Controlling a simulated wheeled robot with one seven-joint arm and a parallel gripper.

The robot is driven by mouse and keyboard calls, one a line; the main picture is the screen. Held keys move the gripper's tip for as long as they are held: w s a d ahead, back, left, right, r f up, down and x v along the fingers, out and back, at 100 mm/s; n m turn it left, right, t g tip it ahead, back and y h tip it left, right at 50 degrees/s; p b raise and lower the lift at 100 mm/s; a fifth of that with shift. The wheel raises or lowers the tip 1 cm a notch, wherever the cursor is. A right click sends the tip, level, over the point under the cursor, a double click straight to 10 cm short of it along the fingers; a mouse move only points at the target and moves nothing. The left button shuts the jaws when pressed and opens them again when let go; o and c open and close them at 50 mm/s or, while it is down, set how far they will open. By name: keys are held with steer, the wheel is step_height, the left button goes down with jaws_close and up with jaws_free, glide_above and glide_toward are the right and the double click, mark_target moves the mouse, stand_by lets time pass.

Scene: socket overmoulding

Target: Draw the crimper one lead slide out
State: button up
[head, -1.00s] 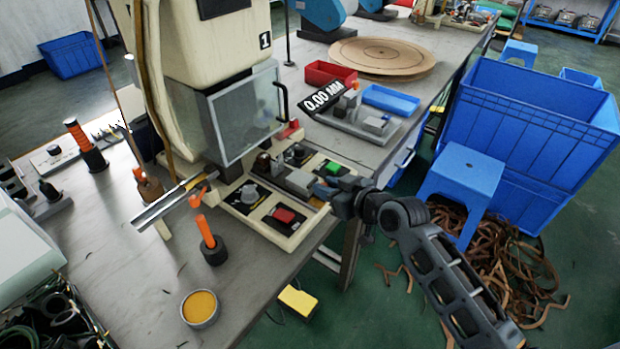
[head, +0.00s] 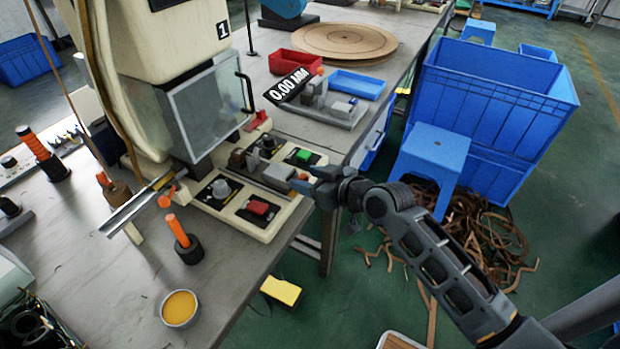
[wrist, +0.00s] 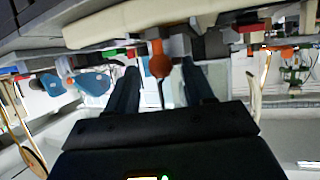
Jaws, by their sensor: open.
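Crimper one (head: 165,40) is the cream machine marked "1", with a clear guard over its front. On its control base a grey slide block (head: 277,173) points toward my arm, with a small orange knob (head: 300,178) at its outer end. This looks like the lead slide. My gripper (head: 316,181) is at the base's right edge, at the knob. In the wrist view the round orange knob (wrist: 160,66) lies between the two open fingers (wrist: 160,80), with a gap on each side. The slide behind the knob is partly hidden.
A red button (head: 258,207), a green button (head: 303,155) and a grey dial (head: 221,188) sit close by on the base. A gauge marked "0.00 MM" (head: 290,86) stands behind.

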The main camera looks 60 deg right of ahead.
steer(key=shift+s, duration=0.1)
steer(key=b+v, duration=0.1)
steer(key=v, duration=0.6)
steer(key=shift+s, duration=0.25)
steer(key=shift+a, duration=0.1)
steer(key=s+a+r+n+t+y, duration=0.1)
steer(key=s+a+r, duration=0.3)
steer(key=s+a, duration=0.6)
steer(key=s+a+r+n+y, duration=0.1)
steer(key=s+a+r+y, duration=0.1)
steer(key=s+a, duration=0.7)
steer(key=shift+s+a+r+n+t, duration=0.3)
steer(key=shift+s+a+r+t, duration=0.1)
steer(key=shift+a+r, duration=0.6)
